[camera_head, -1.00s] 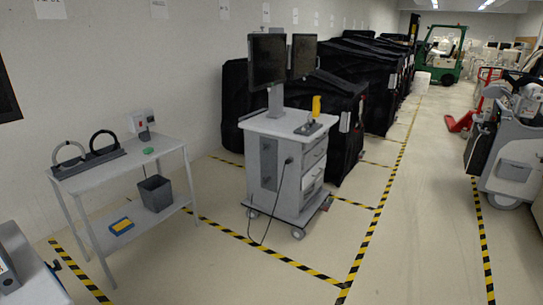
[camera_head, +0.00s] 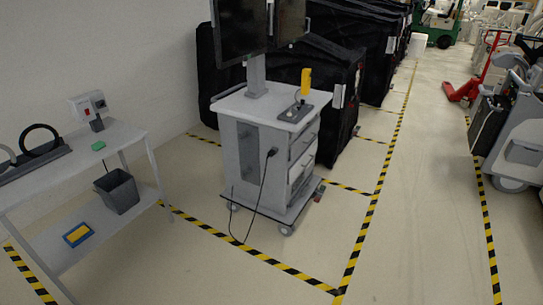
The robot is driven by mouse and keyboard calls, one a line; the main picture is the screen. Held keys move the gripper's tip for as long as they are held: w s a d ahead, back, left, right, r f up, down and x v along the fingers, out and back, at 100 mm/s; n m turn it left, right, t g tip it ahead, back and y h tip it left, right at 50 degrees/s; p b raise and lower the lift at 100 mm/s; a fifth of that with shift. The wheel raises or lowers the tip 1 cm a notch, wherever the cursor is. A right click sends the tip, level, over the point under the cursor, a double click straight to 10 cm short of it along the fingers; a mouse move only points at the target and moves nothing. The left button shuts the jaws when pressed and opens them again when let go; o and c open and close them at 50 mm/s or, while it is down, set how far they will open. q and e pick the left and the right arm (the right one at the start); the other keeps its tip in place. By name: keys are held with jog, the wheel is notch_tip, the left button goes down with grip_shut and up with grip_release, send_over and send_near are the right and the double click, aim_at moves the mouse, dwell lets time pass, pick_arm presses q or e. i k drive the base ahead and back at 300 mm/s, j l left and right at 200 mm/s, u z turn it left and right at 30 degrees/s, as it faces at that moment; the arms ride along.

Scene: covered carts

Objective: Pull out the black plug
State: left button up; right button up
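Neither of my grippers is in view.
A grey table (camera_head: 125,135) stands at the left, with a dark bin (camera_head: 117,190) and a yellow-blue box (camera_head: 78,234) on its lower shelf. Black covered carts (camera_head: 335,75) stand behind. The floor right of the cart is clear, with yellow-black tape (camera_head: 369,215).

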aim_at(272, 154)
jog(key=i+j+z, duration=0.25)
jog(key=i+j, duration=0.75)
jog(key=i, duration=0.15)
jog(key=i+j+z, duration=0.2)
jog(key=i+j, duration=0.85)
jog(key=j, duration=0.2)
